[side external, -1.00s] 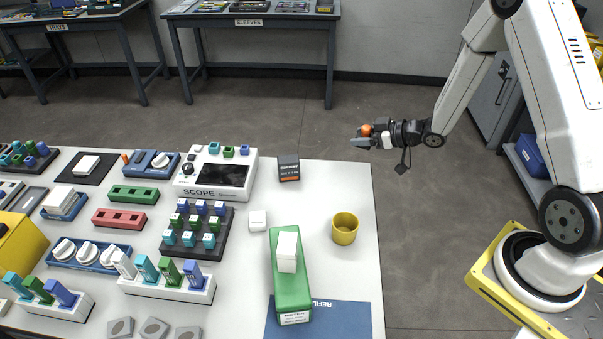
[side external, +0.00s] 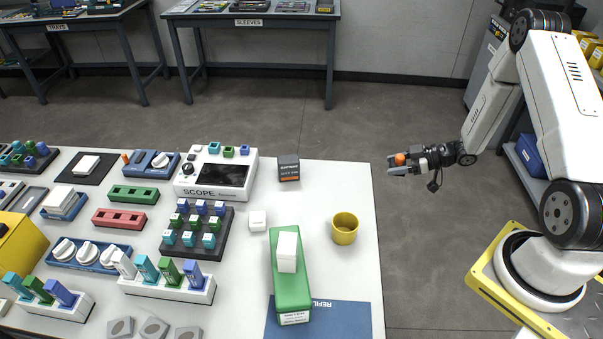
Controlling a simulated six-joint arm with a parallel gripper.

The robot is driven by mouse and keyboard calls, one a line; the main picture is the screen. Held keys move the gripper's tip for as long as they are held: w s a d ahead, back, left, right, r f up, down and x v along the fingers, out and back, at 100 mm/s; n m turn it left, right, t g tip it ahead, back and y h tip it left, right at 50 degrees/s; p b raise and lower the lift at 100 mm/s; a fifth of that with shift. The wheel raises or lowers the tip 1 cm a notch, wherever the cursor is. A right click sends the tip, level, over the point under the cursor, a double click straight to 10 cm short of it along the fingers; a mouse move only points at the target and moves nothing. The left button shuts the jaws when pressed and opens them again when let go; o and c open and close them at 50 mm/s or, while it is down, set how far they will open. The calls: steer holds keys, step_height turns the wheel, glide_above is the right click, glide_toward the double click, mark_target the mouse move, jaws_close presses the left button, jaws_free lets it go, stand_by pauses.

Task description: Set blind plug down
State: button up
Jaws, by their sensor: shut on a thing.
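My gripper (side external: 395,164) is off the right edge of the white table, above the grey floor, pointing left. It is shut on a small orange piece (side external: 400,159), which appears to be the blind plug. The fingers hide part of it, and its shape is too small to make out. The gripper and the piece are clear of the table and touch nothing else.
The white table (side external: 345,185) holds a yellow cup (side external: 344,229) near its right edge. Also there are a scope (side external: 215,177), a dark box (side external: 288,168) and several racks.

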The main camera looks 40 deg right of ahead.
glide_above(341, 185)
steer(key=s+d, duration=0.2)
steer(key=s, duration=0.1)
steer(key=f, duration=0.5)
steer(key=shift+d+f, duration=0.1)
steer(key=shift+d, duration=0.1)
steer(key=x, duration=0.3)
steer(key=shift+w+a+f, duration=0.1)
steer(key=shift+a+f, duration=0.05)
steer(key=shift+f, duration=0.15)
steer(key=shift+w+a+f, duration=0.25)
steer(key=shift+w+f, duration=0.05)
steer(key=shift+w, duration=0.1)
steer(key=shift+f, duration=0.15)
steer(key=o, duration=1.3)
steer(key=shift+f, duration=0.1)
steer(key=shift+s+d, duration=0.1)
